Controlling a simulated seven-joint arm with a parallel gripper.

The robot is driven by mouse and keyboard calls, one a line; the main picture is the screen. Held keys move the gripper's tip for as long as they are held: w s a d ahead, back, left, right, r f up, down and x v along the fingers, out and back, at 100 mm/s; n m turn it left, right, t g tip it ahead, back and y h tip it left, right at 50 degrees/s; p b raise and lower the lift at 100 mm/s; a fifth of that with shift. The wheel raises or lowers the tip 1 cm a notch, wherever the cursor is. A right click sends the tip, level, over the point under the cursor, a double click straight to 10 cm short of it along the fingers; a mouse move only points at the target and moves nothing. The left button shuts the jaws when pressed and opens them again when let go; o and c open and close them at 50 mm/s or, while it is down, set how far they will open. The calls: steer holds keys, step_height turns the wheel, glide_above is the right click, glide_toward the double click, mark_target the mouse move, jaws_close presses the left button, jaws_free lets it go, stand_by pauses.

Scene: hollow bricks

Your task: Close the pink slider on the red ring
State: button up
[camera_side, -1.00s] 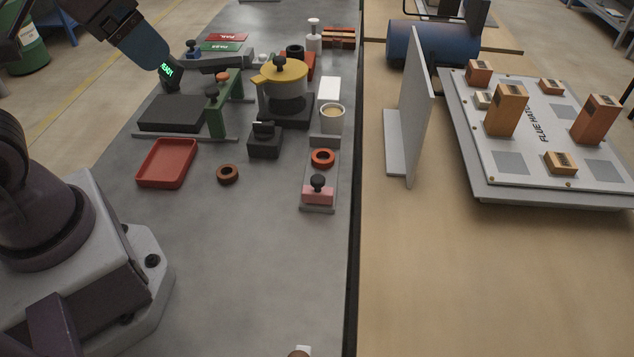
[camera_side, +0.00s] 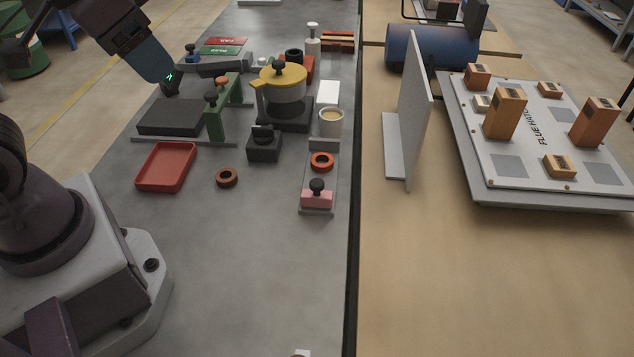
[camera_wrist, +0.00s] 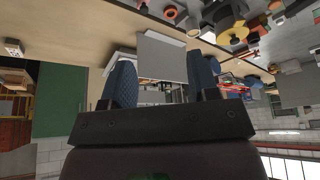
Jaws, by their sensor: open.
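The pink slider (camera_side: 317,199) with a black knob sits at the near end of a grey track (camera_side: 331,178) in the side view. The red ring (camera_side: 322,160) lies flat toward the far end of that track, with a gap between it and the slider. My gripper, with blue fingers (camera_side: 150,62), is at the upper left, far from the track and above the table. In the wrist view my gripper (camera_wrist: 163,78) shows two blue fingers spread apart with nothing between them.
A yellow-lidded pot (camera_side: 282,83), a black block (camera_side: 264,144), a cup (camera_side: 331,122) and a green frame (camera_side: 217,115) stand beyond or left of the track. A red tray (camera_side: 166,167) and a brown ring (camera_side: 227,177) lie left.

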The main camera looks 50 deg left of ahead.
steer(key=w+d+f+g, duration=0.35)
steer(key=w+f, duration=0.35)
steer(key=w, duration=0.3)
steer(key=g, duration=0.1)
glide_toward(317, 182)
step_height(317, 182, down, 9)
steer(key=shift+w+f, duration=0.15)
